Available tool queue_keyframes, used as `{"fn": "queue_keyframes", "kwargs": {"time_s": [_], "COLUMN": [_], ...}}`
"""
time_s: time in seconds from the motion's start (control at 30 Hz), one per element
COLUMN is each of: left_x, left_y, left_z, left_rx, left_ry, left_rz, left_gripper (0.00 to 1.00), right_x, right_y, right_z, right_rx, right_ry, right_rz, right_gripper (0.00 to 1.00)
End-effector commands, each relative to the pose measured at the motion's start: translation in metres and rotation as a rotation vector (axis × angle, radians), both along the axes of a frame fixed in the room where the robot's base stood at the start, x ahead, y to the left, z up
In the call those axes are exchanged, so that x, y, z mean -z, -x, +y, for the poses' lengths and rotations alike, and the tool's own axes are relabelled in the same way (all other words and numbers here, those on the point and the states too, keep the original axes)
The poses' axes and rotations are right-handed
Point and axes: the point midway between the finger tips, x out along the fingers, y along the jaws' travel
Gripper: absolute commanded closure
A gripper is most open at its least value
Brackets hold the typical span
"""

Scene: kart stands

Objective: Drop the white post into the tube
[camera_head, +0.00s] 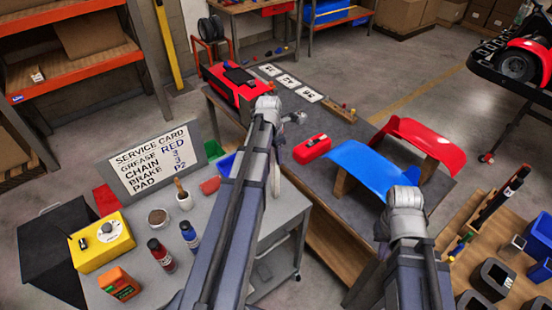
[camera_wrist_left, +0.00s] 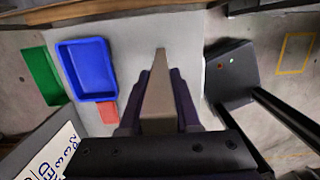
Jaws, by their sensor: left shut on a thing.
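My left gripper (camera_wrist_left: 162,82) is shut on a pale beige-grey post (camera_wrist_left: 160,95) in the left wrist view. The post lies between the two dark fingers and looks narrower toward its far end. I cannot tell which opening is the tube.
The grey cart top holds a service card (camera_head: 155,160), yellow box (camera_head: 101,240), bottles (camera_head: 160,254) and a blue bin (camera_head: 228,164). The dark workbench bears a red toolbox (camera_head: 236,88), a red case (camera_head: 312,148) and blue (camera_head: 372,170) and red (camera_head: 428,142) curved panels.

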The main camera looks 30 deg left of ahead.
Motion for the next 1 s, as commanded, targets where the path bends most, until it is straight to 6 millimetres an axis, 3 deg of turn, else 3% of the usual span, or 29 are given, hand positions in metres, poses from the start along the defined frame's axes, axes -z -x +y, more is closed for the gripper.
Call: {"fn": "queue_keyframes", "kwargs": {"time_s": [0.6, 1.0], "left_x": [-0.088, -0.093], "left_y": [0.0, 0.0], "left_z": [0.0, 0.0], "left_rx": [0.0, 0.0], "left_ry": [0.0, 0.0], "left_rz": [0.0, 0.0], "left_gripper": [1.0, 1.0], "right_x": [-0.088, -0.093], "right_y": [0.001, 0.001], "right_z": [0.0, 0.0], "right_rx": [0.001, 0.004], "right_ry": [0.0, 0.0], "right_rz": [0.003, 0.004], "right_gripper": [1.0, 1.0]}}
